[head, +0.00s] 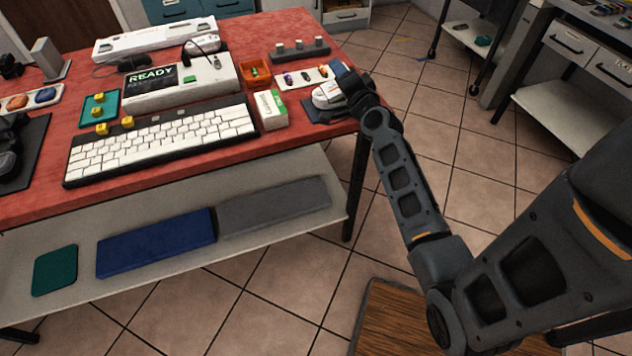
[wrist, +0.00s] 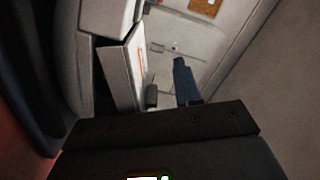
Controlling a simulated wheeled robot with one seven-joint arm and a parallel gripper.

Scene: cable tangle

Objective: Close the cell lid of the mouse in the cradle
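The pale mouse (head: 324,97) sits in a dark cradle (head: 316,116) at the right end of the red table. My gripper (head: 345,86) is at the mouse's right side and hides part of it. In the wrist view, a white panel with an orange line (wrist: 134,62) stands tilted close by, apparently the raised cell lid. My gripper's dark body fills the bottom of that view, and a blue-grey finger (wrist: 185,80) points away from it, beside the panel. I cannot tell whether the finger touches the panel or whether my gripper is open or shut.
An orange bin (head: 255,72), a white tray of small colored items (head: 306,77) and a grey block with knobs (head: 300,49) stand behind the mouse. A green-and-white box (head: 271,110) and a keyboard (head: 165,140) are to its left.

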